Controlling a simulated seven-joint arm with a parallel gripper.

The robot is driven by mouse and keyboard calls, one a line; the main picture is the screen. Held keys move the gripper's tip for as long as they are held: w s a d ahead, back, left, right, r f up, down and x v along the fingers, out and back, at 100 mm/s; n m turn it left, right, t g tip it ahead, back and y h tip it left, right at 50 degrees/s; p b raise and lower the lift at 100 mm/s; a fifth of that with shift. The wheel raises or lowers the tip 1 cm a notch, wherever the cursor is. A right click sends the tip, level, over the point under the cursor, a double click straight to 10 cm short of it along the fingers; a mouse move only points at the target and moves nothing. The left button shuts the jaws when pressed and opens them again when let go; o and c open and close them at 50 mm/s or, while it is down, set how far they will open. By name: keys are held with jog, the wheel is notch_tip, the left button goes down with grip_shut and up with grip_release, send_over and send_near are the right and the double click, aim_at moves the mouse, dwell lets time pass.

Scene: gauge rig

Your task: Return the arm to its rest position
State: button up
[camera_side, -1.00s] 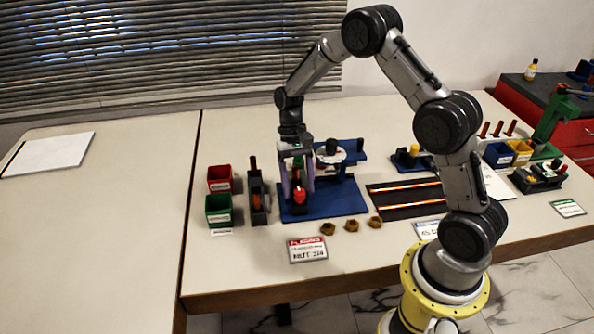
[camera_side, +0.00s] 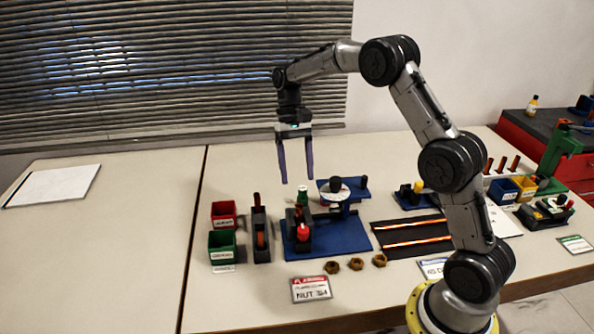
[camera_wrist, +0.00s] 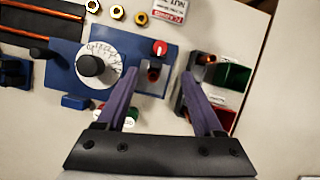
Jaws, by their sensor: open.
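My gripper (camera_side: 297,181) is open and empty, pointing down in the air above the blue gauge rig. Its purple fingers are well apart in the wrist view (camera_wrist: 160,78). The blue rig plate (camera_side: 345,240) lies on the table below and carries a white dial (camera_side: 322,197) with a black knob. A red knob (camera_side: 303,231) stands on a dark block at the plate's left side; it also shows between the fingertips in the wrist view (camera_wrist: 159,47). My gripper touches nothing.
A red bin (camera_side: 224,210) and a green bin (camera_side: 222,241) stand left of a dark holder (camera_side: 261,243). Several brass nuts (camera_side: 356,264) lie in front of the plate. A black strip (camera_side: 408,236) and other fixtures are to the right. The left table is mostly clear.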

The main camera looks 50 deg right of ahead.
jog(key=s+a+r+n+t+h, duration=0.1)
jog(key=s+a+r+t, duration=0.1)
jog(key=s+a+r, duration=0.35)
jog(key=s+a+r+n+t+h, duration=0.1)
jog(key=s+a+r+n+t, duration=0.1)
jog(key=s+r, duration=0.65)
jog(key=s+a+r+n+t, duration=0.1)
jog(key=s+r+n+t, duration=0.15)
jog(key=s, duration=0.55)
jog(key=s+f+n+t, duration=0.1)
jog(key=s+f+t, duration=0.1)
jog(key=s+f, duration=0.3)
jog(key=shift+f+h, duration=0.4)
jog(key=shift+f, duration=0.35)
